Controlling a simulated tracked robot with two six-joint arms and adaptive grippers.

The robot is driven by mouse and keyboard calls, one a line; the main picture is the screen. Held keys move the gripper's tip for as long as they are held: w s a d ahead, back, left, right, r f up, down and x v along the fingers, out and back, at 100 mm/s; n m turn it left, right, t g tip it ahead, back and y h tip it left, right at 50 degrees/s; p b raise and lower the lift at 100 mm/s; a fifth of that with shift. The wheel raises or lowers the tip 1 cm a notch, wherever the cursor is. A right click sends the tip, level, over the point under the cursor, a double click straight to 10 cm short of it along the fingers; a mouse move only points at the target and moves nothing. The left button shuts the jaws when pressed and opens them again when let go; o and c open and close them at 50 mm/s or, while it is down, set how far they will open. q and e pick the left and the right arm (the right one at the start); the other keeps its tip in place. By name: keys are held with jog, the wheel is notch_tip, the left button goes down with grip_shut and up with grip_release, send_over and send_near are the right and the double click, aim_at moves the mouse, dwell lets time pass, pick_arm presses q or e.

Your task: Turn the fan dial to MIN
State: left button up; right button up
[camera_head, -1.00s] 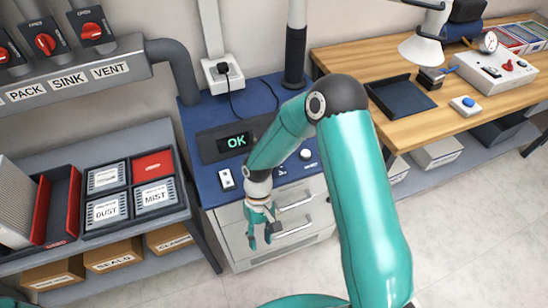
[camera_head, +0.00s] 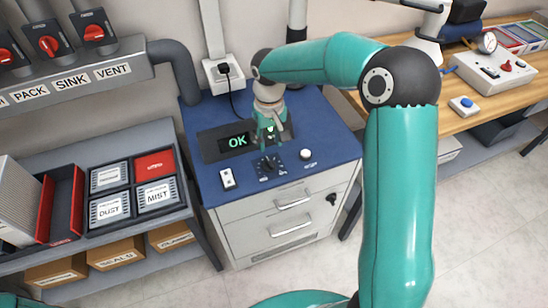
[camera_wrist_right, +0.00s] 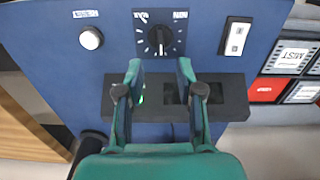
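The fan dial (camera_head: 267,163) is a black knob on a dark square plate on the blue bench top, in front of the display reading OK (camera_head: 237,142). In the right wrist view the dial (camera_wrist_right: 160,36) is upright in the frame's upper middle, with small inverted labels at its upper left and upper right. A pale mark on the knob seems to point toward the display. My right gripper (camera_head: 269,143) hangs just above and behind the dial. In the wrist view its fingers (camera_wrist_right: 160,68) are apart, empty and short of the knob. My left gripper is out of view.
A white rocker switch (camera_head: 227,179) lies left of the dial and a round white button (camera_head: 305,154) right of it. A black cable (camera_head: 233,97) runs from the wall socket behind. The drawer cabinet (camera_head: 290,205) is below.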

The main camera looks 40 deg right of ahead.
aim_at(271, 163)
notch_tip(271, 163, down, 9)
jog(key=shift+f+p, duration=0.15)
jog(key=shift+p, duration=0.25)
jog(key=shift+c, duration=0.3)
grip_shut()
jog(key=shift+d, duration=0.35)
jog(key=shift+a, duration=0.2)
jog(key=shift+n, duration=0.3)
